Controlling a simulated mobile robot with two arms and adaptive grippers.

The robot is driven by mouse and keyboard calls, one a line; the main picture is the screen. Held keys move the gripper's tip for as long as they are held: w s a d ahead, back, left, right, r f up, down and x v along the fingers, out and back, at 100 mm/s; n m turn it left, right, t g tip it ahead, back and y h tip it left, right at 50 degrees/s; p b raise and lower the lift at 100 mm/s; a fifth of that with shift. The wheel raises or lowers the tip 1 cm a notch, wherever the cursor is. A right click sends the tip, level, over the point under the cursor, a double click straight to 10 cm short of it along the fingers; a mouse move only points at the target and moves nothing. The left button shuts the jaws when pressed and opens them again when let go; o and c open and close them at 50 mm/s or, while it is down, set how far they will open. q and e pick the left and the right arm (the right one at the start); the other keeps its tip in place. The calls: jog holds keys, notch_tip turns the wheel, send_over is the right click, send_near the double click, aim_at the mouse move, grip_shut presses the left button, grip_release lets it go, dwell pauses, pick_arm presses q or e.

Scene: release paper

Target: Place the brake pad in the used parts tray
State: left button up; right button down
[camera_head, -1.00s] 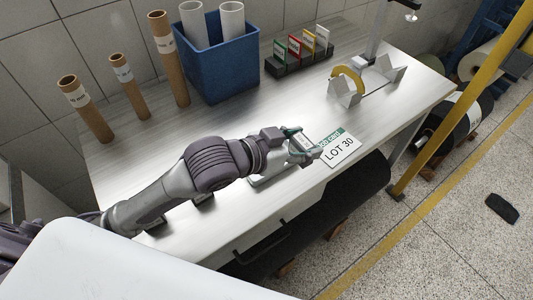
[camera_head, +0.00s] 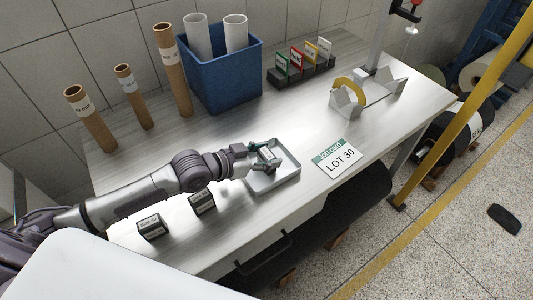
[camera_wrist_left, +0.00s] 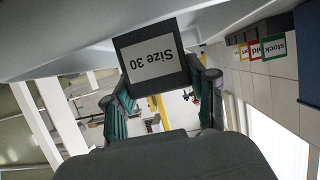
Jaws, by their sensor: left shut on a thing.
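My left gripper (camera_head: 262,153) is shut on a dark block (camera_wrist_left: 152,62), the likely brake pad. In the left wrist view its white label reads "Size 30", upside down, and the fingers (camera_wrist_left: 162,97) are on either side of it. In the head view the gripper and block are over the back-left part of a shallow grey tray (camera_head: 276,187), the likely used parts tray. Whether the block touches the tray floor I cannot tell. The part of the tray that shows is empty; the gripper hides the rest. My right gripper is not in view.
Two dark labelled blocks (camera_head: 152,228) and (camera_head: 203,202) stand left of the tray. A "LOT 30" card (camera_head: 338,158) lies to its right. Behind are a blue bin (camera_head: 222,80), cardboard tubes (camera_head: 172,66), coloured cards (camera_head: 302,66) and a stand with a yellow ring (camera_head: 350,92).

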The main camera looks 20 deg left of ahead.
pick_arm(q)
jog(key=shift+f, duration=0.15)
jog(key=o, duration=1.3)
jog(key=shift+r, duration=0.2)
jog(key=v, duration=1)
jog(key=shift+s+a, duration=0.25)
jog(key=shift+s, duration=0.05)
jog(key=shift+s+a+r, duration=0.3)
jog(key=shift+s, duration=0.1)
